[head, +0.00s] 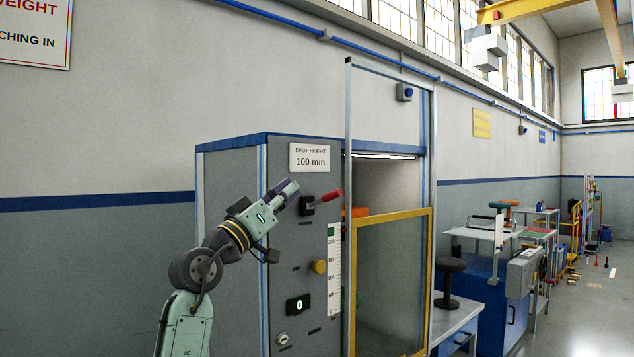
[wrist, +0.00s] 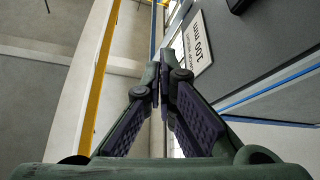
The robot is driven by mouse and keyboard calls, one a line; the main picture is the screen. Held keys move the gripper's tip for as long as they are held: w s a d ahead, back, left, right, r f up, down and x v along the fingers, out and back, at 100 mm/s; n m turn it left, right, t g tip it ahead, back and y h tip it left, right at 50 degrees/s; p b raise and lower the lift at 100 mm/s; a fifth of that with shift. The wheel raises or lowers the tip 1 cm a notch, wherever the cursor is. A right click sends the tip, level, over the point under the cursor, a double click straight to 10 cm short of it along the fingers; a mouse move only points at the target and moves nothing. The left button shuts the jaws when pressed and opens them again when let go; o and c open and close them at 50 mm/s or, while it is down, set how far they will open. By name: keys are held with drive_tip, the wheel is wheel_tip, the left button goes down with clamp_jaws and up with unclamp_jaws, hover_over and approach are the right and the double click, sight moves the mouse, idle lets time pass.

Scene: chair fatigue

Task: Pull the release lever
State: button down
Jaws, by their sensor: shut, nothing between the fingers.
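The release lever (head: 330,195) has a red handle on a black mount, on the front of the grey test cabinet below the "DROP HEIGHT 100 mm" sign. The handle points right and slightly up. My gripper (head: 294,186) is just left of the black mount in the head view and appears apart from the red handle. In the wrist view my gripper (wrist: 164,86) has its fingertips together with nothing between them. The red handle does not show in the wrist view.
The sign (head: 309,158) is close above my gripper; it also shows in the wrist view (wrist: 198,45). A yellow-framed guard (head: 431,270) stands right of the lever.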

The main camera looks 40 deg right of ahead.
wheel_tip(320, 180, up, 5)
drive_tip(key=p, duration=0.5)
hover_over(326, 197)
drive_tip(key=a, duration=0.4)
drive_tip(key=shift+s+d+f+p, duration=0.15)
drive_tip(key=shift+d+f, duration=0.15)
drive_tip(key=shift+f, duration=0.35)
drive_tip(key=shift+s+d+f+p, duration=0.1)
drive_tip(key=shift+d+f, duration=0.2)
drive_tip(key=shift+f, duration=0.4)
drive_tip(key=shift+s+d+f+p, duration=0.15)
drive_tip(key=shift+d+f, duration=0.15)
drive_tip(key=shift+f, duration=0.35)
